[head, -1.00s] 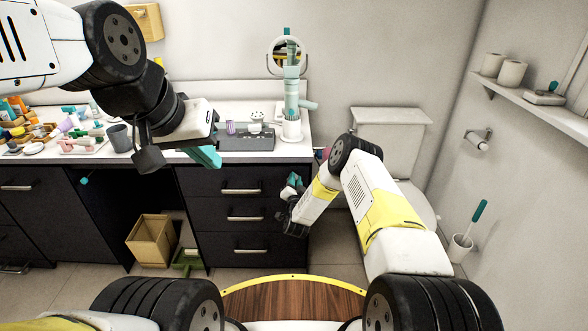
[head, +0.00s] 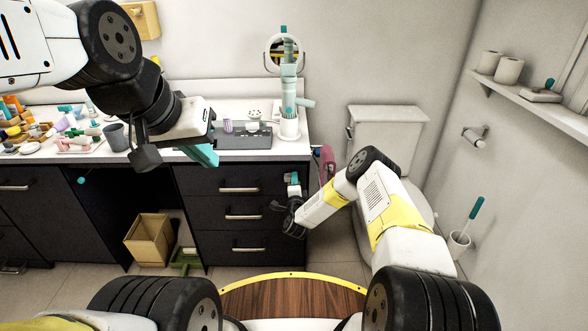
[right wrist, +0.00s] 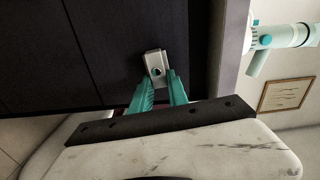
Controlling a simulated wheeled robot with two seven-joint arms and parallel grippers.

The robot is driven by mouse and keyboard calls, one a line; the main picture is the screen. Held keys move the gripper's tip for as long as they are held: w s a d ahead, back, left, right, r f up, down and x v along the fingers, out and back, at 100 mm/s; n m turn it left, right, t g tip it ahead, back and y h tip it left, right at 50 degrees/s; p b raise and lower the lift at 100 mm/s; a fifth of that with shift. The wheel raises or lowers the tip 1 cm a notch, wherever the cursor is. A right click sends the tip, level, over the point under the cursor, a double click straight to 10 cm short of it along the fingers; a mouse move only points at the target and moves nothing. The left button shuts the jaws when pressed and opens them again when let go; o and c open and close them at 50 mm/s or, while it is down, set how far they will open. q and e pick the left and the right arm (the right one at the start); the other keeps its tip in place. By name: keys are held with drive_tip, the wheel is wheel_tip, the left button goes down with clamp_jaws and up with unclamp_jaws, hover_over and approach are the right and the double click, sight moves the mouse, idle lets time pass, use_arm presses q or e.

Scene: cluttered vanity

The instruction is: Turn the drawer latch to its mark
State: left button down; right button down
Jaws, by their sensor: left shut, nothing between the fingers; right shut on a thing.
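The drawer latch (right wrist: 154,62) is a small silver-grey plate with a dark round spot, on the dark cabinet front in the right wrist view. My right gripper (right wrist: 161,82) has its teal fingers at the latch, one on each side, and is shut on it. Its lower part is hidden by the fingers. In the head view my right gripper (head: 293,188) is at the right end of the drawer fronts. I cannot make out the mark. My left gripper (head: 205,155) is shut and empty, above the counter's front edge.
Three drawers with metal handles (head: 240,190) are left of my right gripper. A teal device (head: 289,90) stands in a white holder on the counter. The toilet (head: 388,150) is close behind my right arm. Cosmetics crowd the counter's left.

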drive_tip(key=shift+f+m, duration=0.1)
drive_tip(key=shift+m, duration=0.3)
drive_tip(key=c, duration=1.3)
unclamp_jaws()
drive_tip(key=shift+s, duration=0.1)
drive_tip(key=s, duration=0.7)
drive_tip(key=shift+s, duration=0.35)
drive_tip(key=shift+s, duration=0.1)
